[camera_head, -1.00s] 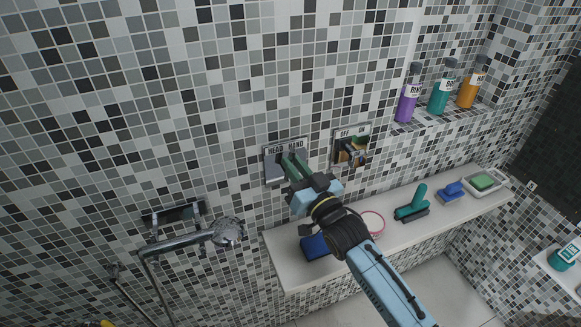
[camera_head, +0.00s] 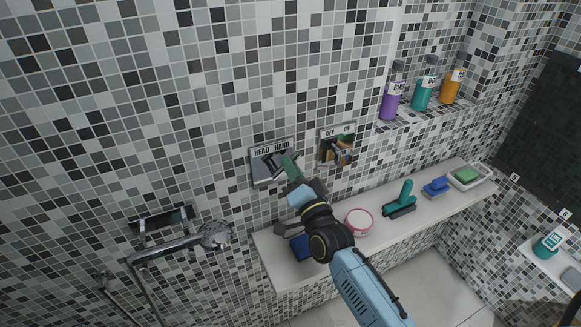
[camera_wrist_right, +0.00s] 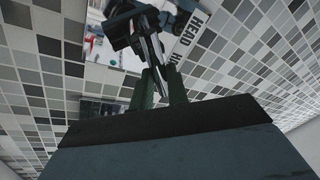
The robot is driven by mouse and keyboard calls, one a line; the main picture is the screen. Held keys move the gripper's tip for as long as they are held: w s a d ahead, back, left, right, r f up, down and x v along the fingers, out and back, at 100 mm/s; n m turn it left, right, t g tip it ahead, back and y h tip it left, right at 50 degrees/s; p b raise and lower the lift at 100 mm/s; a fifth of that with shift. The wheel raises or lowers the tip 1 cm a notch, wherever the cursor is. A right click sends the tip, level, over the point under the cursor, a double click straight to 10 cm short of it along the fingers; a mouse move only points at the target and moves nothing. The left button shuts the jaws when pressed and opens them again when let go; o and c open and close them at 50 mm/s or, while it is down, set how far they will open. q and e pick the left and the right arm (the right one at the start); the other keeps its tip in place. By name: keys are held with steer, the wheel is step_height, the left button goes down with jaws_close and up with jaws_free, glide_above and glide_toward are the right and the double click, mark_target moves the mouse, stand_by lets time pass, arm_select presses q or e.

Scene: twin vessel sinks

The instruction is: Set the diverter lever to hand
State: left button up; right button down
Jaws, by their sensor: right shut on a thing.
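The diverter plate (camera_head: 259,172), lettered HEAD on the left and HAND on the right, is on the tiled wall in the head view. My right gripper (camera_head: 289,162) is at the plate's right part, below the word HAND. In the right wrist view its green fingers (camera_wrist_right: 161,82) are shut on the shiny diverter lever (camera_wrist_right: 151,48), which runs up between them to a dark mount. The HEAD lettering shows beside it. The fingers hide part of the lever in the head view, so its exact angle is hard to read. My left gripper is not in view.
Right of the diverter is a second plate (camera_head: 337,130) marked OFF, with its own handle. Below, a ledge (camera_head: 290,272) holds a blue block, a pink-rimmed tub, brushes and a soap dish. A hand shower (camera_head: 213,235) hangs lower left. Several bottles stand on an upper shelf.

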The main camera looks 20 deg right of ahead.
stand_by(0.5)
steer(key=c, duration=1.4)
jaws_free()
steer(key=shift+o, duration=0.2)
steer(key=b+v, duration=0.2)
steer(key=v, duration=1.1)
steer(key=shift+s, duration=0.2)
steer(key=shift+f, duration=0.15)
